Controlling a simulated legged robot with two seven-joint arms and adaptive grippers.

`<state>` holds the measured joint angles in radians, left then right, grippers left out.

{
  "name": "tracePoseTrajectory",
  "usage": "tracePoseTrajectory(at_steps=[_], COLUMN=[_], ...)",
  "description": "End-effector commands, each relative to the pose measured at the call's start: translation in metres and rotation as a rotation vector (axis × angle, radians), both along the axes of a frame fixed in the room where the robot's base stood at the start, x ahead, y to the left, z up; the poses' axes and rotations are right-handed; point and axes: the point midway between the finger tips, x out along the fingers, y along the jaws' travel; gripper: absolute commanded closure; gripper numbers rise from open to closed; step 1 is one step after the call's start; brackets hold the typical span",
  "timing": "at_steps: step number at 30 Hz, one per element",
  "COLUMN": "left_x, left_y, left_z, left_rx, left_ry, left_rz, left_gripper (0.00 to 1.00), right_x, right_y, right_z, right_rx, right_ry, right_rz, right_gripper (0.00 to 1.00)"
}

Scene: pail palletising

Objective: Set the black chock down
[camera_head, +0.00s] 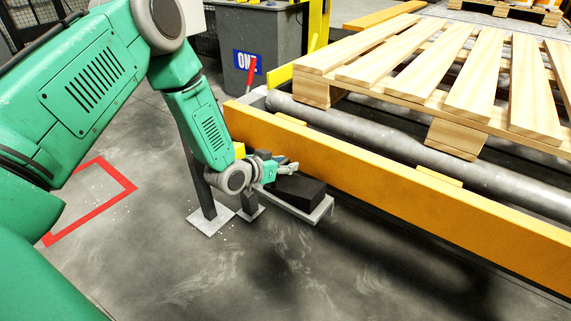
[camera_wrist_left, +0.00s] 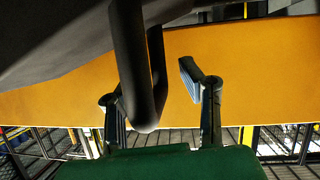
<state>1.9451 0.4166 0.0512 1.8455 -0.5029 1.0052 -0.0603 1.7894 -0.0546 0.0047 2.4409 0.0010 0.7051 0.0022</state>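The black chock (camera_head: 298,190) lies on a small grey shelf (camera_head: 310,212) beside the orange conveyor rail. My left gripper (camera_head: 290,168) is just above and beside the chock. In the left wrist view its two fingers stand apart, with a gap between the pads (camera_wrist_left: 152,92). A dark looped handle (camera_wrist_left: 128,60) hangs between the fingers, below a large dark body (camera_wrist_left: 50,45). The right finger is clear of the handle; whether the left finger touches it is hard to tell. My right gripper is not in view.
The orange rail (camera_head: 400,190) runs close behind the shelf. A wooden pallet (camera_head: 470,80) rests on grey rollers beyond it. A grey bin (camera_head: 262,40) stands at the back. A red floor marking (camera_head: 100,205) lies to the left. The front floor is clear.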

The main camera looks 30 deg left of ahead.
Motion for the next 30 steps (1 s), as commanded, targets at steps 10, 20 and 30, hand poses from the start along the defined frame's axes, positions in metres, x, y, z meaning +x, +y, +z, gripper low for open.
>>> tracePoseTrajectory(at_steps=[10, 20, 30], left_x=[-0.036, -0.094, -0.113], left_y=[0.008, 0.019, 0.015], left_z=[0.019, 0.043, 0.041], left_rx=[-0.002, -0.001, 0.001], left_ry=[0.003, 0.001, 0.034], left_rz=[0.002, 0.002, -0.005], left_gripper=[0.66, 0.66, 0.66], right_x=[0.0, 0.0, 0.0], right_y=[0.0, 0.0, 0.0], right_z=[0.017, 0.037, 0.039], right_rx=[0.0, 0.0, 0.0], right_ry=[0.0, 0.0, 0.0], right_rz=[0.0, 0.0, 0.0], right_gripper=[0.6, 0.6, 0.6])
